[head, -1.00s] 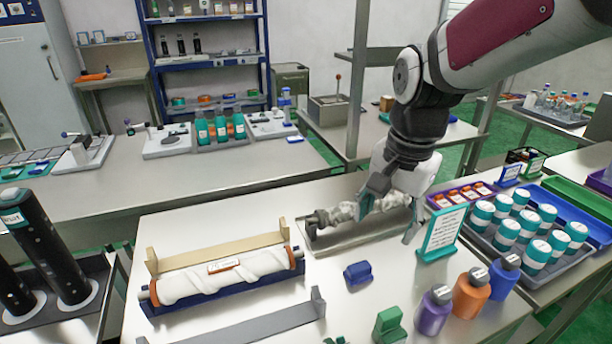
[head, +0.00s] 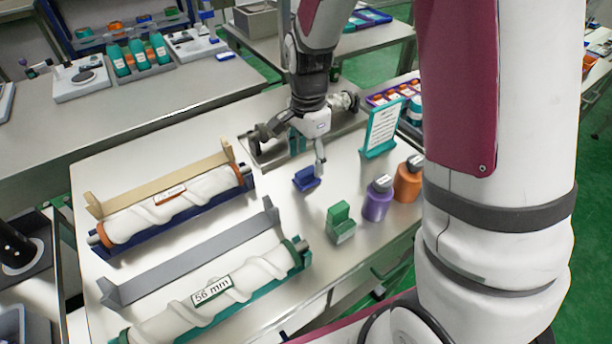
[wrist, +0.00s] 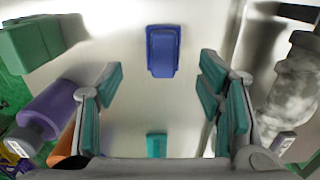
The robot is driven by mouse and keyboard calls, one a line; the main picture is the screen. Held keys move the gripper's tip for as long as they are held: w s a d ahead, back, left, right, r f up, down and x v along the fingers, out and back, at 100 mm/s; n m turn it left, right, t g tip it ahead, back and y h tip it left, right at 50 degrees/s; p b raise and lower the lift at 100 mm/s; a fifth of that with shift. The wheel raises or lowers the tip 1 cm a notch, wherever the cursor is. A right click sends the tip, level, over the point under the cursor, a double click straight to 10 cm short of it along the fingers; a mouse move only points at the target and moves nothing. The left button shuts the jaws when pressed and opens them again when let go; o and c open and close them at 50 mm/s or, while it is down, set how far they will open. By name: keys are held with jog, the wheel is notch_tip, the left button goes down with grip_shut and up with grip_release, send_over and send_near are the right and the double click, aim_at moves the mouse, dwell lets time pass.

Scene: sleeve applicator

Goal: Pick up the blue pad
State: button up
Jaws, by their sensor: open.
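The blue pad (head: 306,179) is a small block lying on the white table in the head view. In the wrist view the blue pad (wrist: 162,52) lies flat, ahead of the fingers and roughly centred between them. My gripper (head: 308,152) is just behind the pad in the head view, pointing down at the table. In the wrist view my gripper (wrist: 163,100) has its teal-padded fingers spread wide with nothing between them. The pad is apart from both fingers.
A green block (head: 341,222), a purple bottle (head: 377,200) and an orange bottle (head: 407,182) stand right of the pad. A teal-framed sign (head: 383,128) stands behind them. White-wrapped rollers on blue (head: 210,208) and teal (head: 270,292) stands lie left and front.

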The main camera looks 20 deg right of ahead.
aim_at(307, 171)
jog(key=shift+w+f, duration=0.2)
jog(key=shift+f, duration=2.7)
jog(key=shift+c, duration=0.6)
jog(key=c, duration=1.1)
